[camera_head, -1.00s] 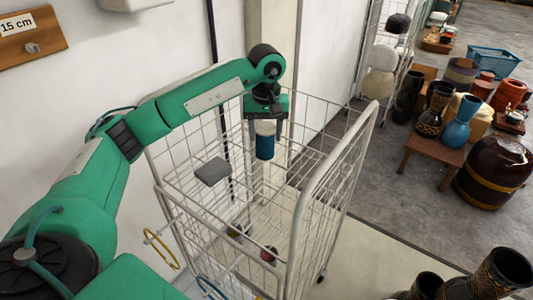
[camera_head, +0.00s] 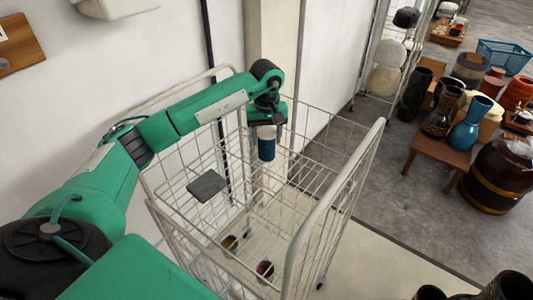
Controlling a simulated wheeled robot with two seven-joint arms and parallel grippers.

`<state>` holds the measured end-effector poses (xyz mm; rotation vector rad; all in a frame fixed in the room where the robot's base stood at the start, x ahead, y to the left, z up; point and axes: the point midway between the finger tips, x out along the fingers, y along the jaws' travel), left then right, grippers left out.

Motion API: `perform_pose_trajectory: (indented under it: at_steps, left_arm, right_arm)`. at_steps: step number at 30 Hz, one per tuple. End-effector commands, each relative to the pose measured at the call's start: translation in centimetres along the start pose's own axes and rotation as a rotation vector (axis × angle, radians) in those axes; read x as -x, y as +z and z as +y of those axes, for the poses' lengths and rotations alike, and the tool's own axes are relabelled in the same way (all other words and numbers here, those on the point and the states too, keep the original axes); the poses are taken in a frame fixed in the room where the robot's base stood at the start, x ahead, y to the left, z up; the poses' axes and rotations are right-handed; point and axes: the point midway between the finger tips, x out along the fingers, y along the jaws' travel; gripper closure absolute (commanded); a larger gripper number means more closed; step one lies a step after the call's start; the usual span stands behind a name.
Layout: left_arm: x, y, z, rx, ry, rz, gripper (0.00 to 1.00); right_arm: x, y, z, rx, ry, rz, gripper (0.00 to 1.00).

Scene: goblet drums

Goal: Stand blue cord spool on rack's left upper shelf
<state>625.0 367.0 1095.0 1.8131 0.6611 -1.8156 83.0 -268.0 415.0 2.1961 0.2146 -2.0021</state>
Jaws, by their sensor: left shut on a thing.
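The blue cord spool (camera_head: 266,149) is upright, with a white top end and a blue wound body. My left gripper (camera_head: 266,128) is shut on it from above and holds it in the air over the white wire rack (camera_head: 336,200). The fingers partly hide the spool's upper end. A small dark grey plate (camera_head: 207,185) shows on the left side of the rack, to the left of and lower than the spool. I cannot tell the shelf levels apart clearly through the wires. My right gripper is not in view.
Inside the rack's bottom lie a dark red spool (camera_head: 265,268) and an olive-yellow one (camera_head: 229,243). The white wall is close behind the rack. Drums, vases and a wooden stool (camera_head: 438,149) stand at the right. Floor between them and the rack is clear.

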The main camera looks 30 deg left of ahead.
Motion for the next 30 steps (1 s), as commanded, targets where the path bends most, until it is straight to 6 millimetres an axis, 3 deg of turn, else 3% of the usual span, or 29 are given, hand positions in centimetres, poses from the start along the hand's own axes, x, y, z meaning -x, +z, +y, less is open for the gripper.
perform_pose_trajectory:
  at_steps: [6, 13, 19, 30]
  left_arm:
    - [-3.8, 0.0, 0.0, 0.001, -0.001, -0.002, 0.72]
    - [-5.5, 0.1, 0.0, 0.0, -0.001, -0.001, 0.72]
    - [-8.2, 0.0, 0.0, 0.001, 0.0, -0.001, 0.72]
    - [-8.9, 0.0, 0.0, 0.0, 0.001, 0.001, 0.72]
  right_arm:
    - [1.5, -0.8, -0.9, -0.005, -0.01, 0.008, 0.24]
    - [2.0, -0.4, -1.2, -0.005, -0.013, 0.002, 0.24]
    - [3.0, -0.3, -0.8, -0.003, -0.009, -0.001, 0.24]
    - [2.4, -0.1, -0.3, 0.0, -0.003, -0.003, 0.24]
